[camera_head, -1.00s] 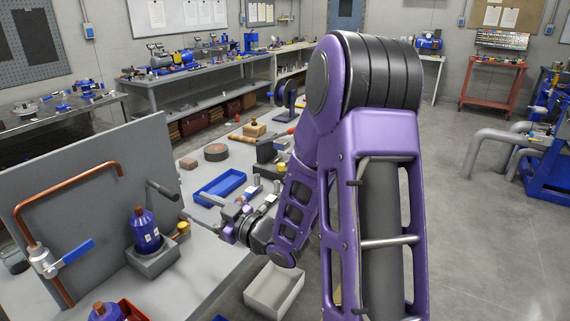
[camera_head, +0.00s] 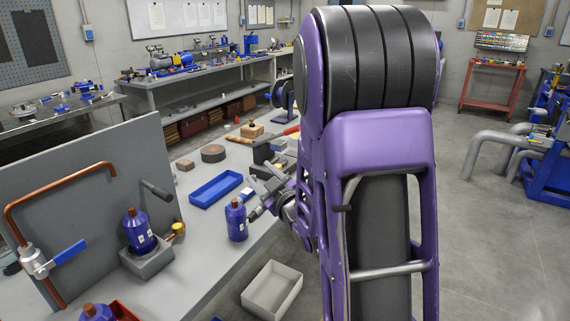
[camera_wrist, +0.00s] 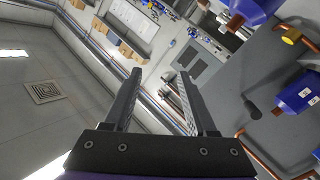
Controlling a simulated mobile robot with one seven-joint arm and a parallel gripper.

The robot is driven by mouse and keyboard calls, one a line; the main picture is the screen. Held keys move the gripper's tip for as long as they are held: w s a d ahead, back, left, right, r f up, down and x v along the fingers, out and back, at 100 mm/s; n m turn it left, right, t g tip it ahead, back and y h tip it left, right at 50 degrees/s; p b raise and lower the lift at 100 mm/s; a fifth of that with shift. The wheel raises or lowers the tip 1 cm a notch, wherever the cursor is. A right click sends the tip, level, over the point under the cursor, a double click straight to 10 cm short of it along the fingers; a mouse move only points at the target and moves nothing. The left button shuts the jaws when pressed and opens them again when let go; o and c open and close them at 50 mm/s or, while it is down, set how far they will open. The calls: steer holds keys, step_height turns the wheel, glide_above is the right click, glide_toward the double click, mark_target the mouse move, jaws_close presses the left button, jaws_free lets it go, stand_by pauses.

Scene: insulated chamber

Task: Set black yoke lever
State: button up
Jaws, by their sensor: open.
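A dark cylindrical lever (camera_head: 157,190) sticks out from the upright grey panel, the only part that looks like the black lever; its yoke cannot be made out. It also shows in the wrist view (camera_wrist: 252,110), right of my gripper's fingers. My gripper (camera_wrist: 160,73) is open, with nothing between its fingers, and well apart from the lever. In the head view my gripper (camera_head: 262,205) is right of the panel, partly hidden by my arm, close to a blue bottle (camera_head: 236,222) standing on the bench.
A blue bottle (camera_head: 139,231) stands in a grey block (camera_head: 148,263) below the lever, with a yellow knob (camera_head: 178,227) beside it. A copper pipe with a blue-handled valve (camera_head: 68,251) is at left. A blue tray (camera_head: 215,190) and an empty box (camera_head: 272,290) lie near.

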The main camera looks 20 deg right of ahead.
steer(key=shift+w+d+r+m+h, duration=0.1)
steer(key=shift+d+r+m+h, duration=0.1)
steer(key=shift+d+r+h, duration=0.45)
steer(key=shift+w+d+r+m+h, duration=0.1)
steer(key=shift+d+m+h, duration=0.2)
steer(key=shift+d, duration=0.7)
steer(key=shift+d+r+m+h, duration=0.1)
steer(key=shift+d+r+h, duration=0.25)
steer(key=shift+d+h, duration=0.35)
